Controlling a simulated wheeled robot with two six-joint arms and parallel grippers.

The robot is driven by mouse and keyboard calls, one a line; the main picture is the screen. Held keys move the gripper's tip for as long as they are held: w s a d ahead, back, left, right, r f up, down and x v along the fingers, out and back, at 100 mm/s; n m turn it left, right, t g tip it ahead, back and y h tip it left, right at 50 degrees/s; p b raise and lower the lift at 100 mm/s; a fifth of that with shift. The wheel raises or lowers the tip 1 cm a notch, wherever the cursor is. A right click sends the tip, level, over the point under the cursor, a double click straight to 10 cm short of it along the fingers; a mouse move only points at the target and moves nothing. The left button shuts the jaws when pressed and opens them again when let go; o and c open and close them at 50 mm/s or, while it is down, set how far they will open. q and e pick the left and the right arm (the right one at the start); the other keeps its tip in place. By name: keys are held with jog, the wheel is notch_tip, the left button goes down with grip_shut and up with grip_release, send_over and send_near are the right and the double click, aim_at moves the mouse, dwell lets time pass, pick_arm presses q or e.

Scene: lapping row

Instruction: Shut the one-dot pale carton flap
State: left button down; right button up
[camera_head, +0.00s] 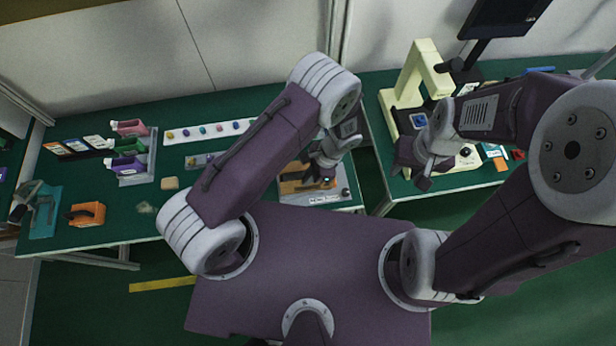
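I cannot make out a pale carton with a one-dot flap for certain. A grey plate (345,190) at the table's front edge bears tan and orange parts (292,187), partly hidden by my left gripper. My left gripper (325,180) is low over this plate; its fingers are too small and dark to show whether they are open. My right gripper (412,180) hangs in front of the pale yellow microscope-like machine (420,65) at the right table, apart from the plate. Its finger state is unclear.
On the left table are an orange box (86,213), a teal device (43,215), coloured bins (130,146), a small tan block (170,183) and a white strip with coloured knobs (180,134). A gap separates the two tables. The table's front middle is mostly clear.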

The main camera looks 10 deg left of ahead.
pick_arm(q)
jog(key=g+b, duration=0.1)
jog(key=w+g+b, duration=0.1)
jog(key=f+g+h+b, duration=0.1)
jog(key=b, duration=0.1)
jog(key=shift+w+a+m+g, duration=0.25)
jog(key=shift+m+g, duration=0.05)
jog(key=shift+m, duration=0.1)
jog(key=shift+w+r+g+h+b, duration=0.25)
jog(key=shift+g+b, duration=0.35)
jog(key=shift+b, duration=0.35)
jog(key=shift+s, duration=0.1)
jog(key=c, duration=1.6)
grip_release()
jog(key=shift+c, duration=0.2)
jog(key=shift+r, duration=0.15)
jog(key=b+v, duration=0.2)
jog(key=v, duration=0.6)
jog(key=shift+b, duration=0.4)
jog(key=shift+w+r, duration=0.3)
jog(key=shift+w, duration=0.05)
